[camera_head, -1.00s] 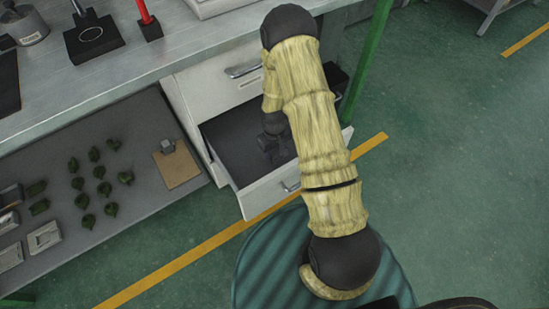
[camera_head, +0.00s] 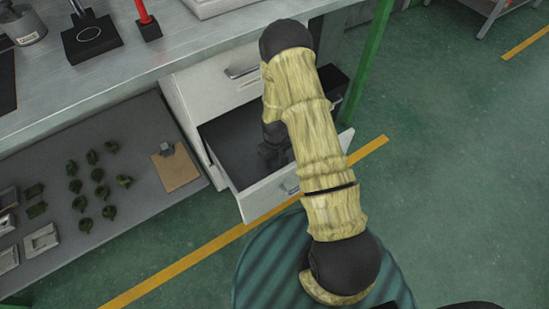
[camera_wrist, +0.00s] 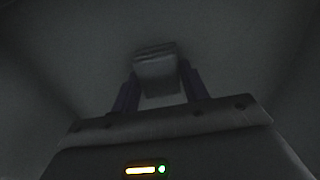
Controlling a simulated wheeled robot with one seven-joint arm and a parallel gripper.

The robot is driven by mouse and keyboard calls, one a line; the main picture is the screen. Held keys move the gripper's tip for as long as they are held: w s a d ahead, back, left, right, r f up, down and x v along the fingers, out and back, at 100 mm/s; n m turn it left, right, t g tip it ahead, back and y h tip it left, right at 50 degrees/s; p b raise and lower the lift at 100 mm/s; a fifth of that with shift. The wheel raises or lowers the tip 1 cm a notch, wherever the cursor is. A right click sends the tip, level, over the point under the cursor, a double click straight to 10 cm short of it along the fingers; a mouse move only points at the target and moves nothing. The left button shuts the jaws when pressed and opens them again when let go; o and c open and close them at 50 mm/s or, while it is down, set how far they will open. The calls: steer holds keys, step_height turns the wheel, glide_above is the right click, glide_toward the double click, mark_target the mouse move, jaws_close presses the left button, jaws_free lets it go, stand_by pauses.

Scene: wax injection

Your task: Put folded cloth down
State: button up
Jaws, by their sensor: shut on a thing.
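The folded cloth (camera_wrist: 157,72) shows in the dim wrist view as a small grey block between the two fingers. My gripper (camera_wrist: 158,88) is shut on it. In the head view my gripper (camera_head: 272,158) is low inside the open drawer (camera_head: 240,195), pointing down, and the cloth there is hidden by my gripper and arm. The dark drawer floor (camera_head: 226,135) lies around the gripper. I cannot tell whether the cloth touches the floor.
The workbench (camera_head: 130,70) stands at the upper left. A lower shelf (camera_head: 140,205) holds several small green pieces (camera_head: 92,157) and a clipboard (camera_head: 176,168). A green post (camera_head: 368,60) rises right of the drawer cabinet. Open floor (camera_head: 450,190) lies to the right.

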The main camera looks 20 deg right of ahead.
steer(key=o, duration=1.1)
step_height(320, 180, up, 12)
steer(key=p, duration=0.4)
steer(key=shift+p, duration=0.3)
steer(key=shift+r, duration=0.15)
step_height(320, 180, up, 8)
glide_above(275, 160)
steer(key=s, duration=0.1)
steer(key=s+r+m+t, duration=0.2)
steer(key=s+r+m, duration=0.1)
steer(key=s+r, duration=1)
step_height(275, 160, up, 3)
steer(key=shift+r+m+t, duration=0.1)
steer(key=shift+m+t, duration=0.2)
